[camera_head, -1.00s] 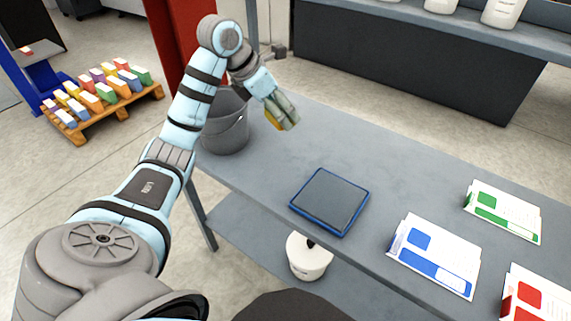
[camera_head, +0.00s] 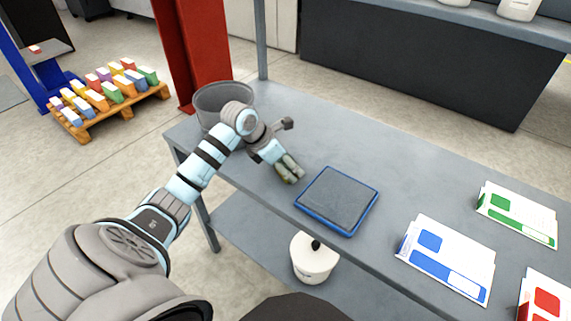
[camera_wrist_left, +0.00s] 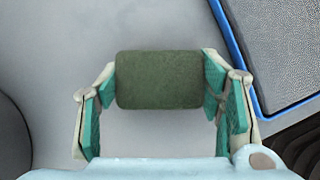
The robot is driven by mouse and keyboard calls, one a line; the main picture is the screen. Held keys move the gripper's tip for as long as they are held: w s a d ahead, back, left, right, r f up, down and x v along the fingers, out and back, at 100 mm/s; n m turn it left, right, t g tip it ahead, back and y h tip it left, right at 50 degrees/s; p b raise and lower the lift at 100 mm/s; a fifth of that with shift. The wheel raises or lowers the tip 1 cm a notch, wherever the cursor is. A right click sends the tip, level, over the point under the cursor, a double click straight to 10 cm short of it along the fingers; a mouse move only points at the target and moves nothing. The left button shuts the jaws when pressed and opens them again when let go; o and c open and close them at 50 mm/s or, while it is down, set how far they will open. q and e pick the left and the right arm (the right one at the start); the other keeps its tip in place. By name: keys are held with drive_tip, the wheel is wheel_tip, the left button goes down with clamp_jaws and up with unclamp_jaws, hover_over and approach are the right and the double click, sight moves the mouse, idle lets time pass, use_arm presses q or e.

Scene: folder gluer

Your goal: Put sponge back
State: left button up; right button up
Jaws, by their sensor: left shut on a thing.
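The sponge shows its dark green face in the left wrist view (camera_wrist_left: 158,80). My left gripper (camera_head: 290,172) is shut on it, with one finger against each end of the sponge. In the head view the gripper mostly hides the sponge, over the grey table (camera_head: 258,195) just left of the blue-rimmed mat (camera_head: 337,200). In the left wrist view the blue rim of the mat (camera_wrist_left: 236,52) is to the right of the sponge, apart from it. I cannot tell whether the sponge touches the table. My right gripper is not in view.
A grey bucket (camera_head: 222,97) stands at the table's left end, behind my left arm. Cards with blue (camera_head: 447,262), green (camera_head: 517,215) and red (camera_head: 545,300) marks lie to the right. A white container (camera_head: 313,262) is on the lower shelf. Bare table lies behind the mat.

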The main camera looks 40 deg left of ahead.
use_arm(q)
drive_tip(key=shift+f, duration=0.1)
drive_tip(key=o, duration=1.1)
drive_tip(key=shift+r, duration=0.3)
drive_tip(key=p+v, duration=0.1)
drive_tip(key=v, duration=1)
drive_tip(key=shift+s+r, duration=0.3)
drive_tip(key=shift+a, duration=0.1)
